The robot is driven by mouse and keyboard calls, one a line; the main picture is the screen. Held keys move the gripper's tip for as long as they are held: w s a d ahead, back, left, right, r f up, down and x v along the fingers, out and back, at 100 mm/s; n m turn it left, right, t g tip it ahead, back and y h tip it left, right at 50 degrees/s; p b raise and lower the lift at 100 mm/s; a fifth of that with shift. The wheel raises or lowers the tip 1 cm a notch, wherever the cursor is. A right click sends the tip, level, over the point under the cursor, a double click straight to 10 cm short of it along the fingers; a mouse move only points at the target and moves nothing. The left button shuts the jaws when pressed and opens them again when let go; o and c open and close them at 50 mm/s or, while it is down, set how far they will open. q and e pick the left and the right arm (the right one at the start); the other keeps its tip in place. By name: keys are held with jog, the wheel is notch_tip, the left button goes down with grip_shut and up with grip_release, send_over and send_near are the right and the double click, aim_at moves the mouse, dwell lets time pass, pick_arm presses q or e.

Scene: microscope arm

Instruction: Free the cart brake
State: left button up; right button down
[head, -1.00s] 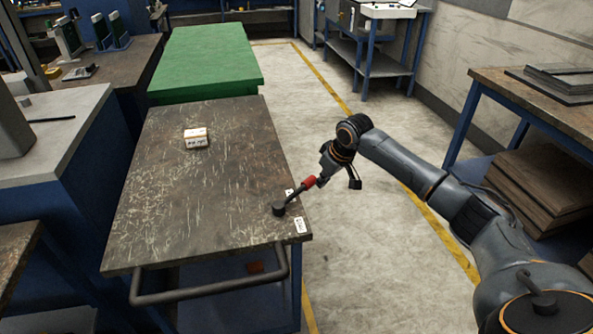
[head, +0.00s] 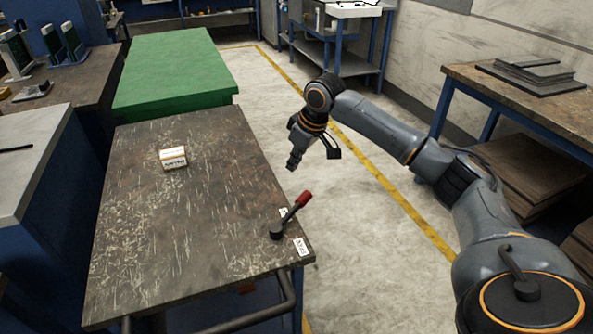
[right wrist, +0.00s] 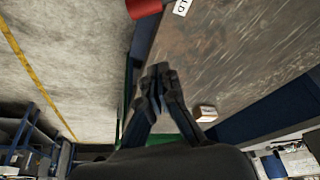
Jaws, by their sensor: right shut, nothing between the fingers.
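The cart (head: 200,215) has a worn dark top and a bar handle at its near end. Its brake lever (head: 290,215) stands at the near right corner, with a black round base and a red grip pointing up and right, away from me. In the right wrist view the shut fingertips (right wrist: 158,70) are clear of the red grip (right wrist: 143,8) at the top edge. My left gripper is out of view.
A green-topped table (head: 175,70) stands beyond the cart. A workbench (head: 540,95) stands at the right. The floor (head: 345,225) between cart and bench is open.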

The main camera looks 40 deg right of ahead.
aim_at(293, 211)
jog(key=x, duration=0.9)
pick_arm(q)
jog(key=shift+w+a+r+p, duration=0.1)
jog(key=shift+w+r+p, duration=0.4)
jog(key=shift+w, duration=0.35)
pick_arm(e)
jog(key=s, duration=0.2)
jog(key=s+d, duration=0.1)
jog(key=shift+s+d+f, duration=0.2)
jog(key=shift+s+d, duration=0.05)
jog(key=shift+s, duration=0.15)
